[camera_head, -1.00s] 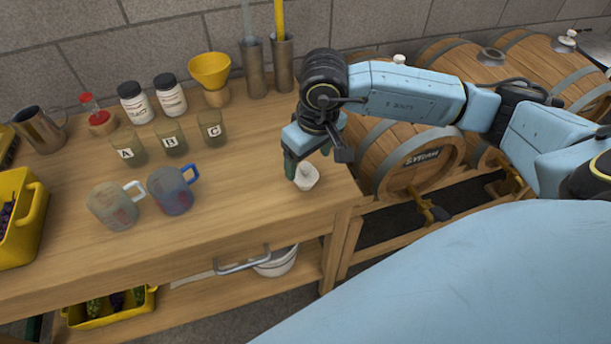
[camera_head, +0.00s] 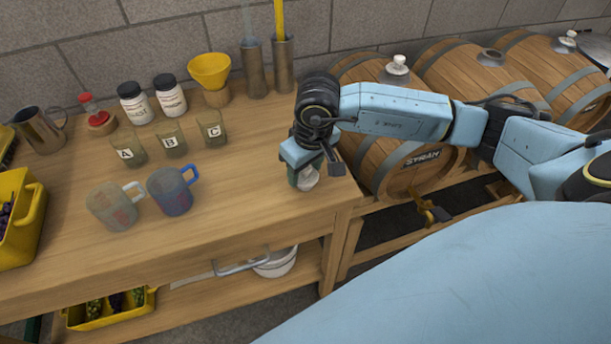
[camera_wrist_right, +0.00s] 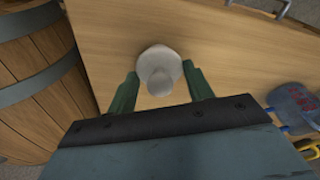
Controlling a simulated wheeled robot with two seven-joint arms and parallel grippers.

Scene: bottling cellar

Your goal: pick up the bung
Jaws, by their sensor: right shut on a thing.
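The bung (camera_head: 309,181) is a pale, whitish stopper near the right front corner of the wooden workbench. In the right wrist view the bung (camera_wrist_right: 158,68) has a broad round base and a smaller knob, and it lies between the two dark green fingers. My right gripper (camera_head: 303,180) reaches down over it from above and is shut on it. The gripper partly hides the bung in the head view. In the wrist view the right gripper (camera_wrist_right: 160,88) has one finger on each side of the knob. My left gripper is not in view.
A blue jug (camera_head: 171,192) and a clear jug (camera_head: 113,207) stand left of the gripper, with labelled beakers (camera_head: 171,139) behind. A yellow funnel (camera_head: 209,70) stands farther back. The barrel marked Syrah (camera_head: 422,158) is close on the right. The bench front between jugs and gripper is clear.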

